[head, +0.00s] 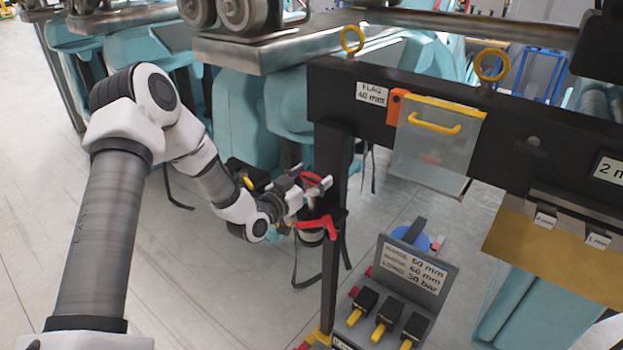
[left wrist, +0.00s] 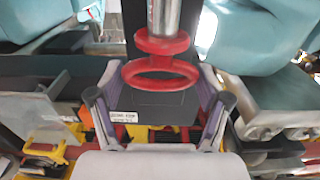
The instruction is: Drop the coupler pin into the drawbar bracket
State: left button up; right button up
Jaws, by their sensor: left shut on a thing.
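The coupler pin shows in the left wrist view as a red ring handle (left wrist: 160,72) with a red collar and a bare metal shaft (left wrist: 164,18) running out of the top of the frame. My left gripper (left wrist: 160,80) is shut on the red ring, one finger at each side. In the head view my left gripper (head: 308,188) holds the red ring (head: 316,179) just above a dark round holder (head: 312,235) with a red bracket-like part (head: 322,222). Whether the shaft is inside that holder I cannot tell. I cannot clearly identify the drawbar bracket. My right gripper is not in view.
A dark beam (head: 480,110) with yellow ring bolts (head: 352,39) crosses the upper right. A clear guard with a yellow handle (head: 435,123) hangs from it. A labelled lever panel (head: 412,270) stands below. Floor (head: 220,290) is open at lower left.

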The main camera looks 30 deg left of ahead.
pick_arm(q)
jog(key=shift+r+p, duration=1.8)
jog(key=shift+r, duration=1.15)
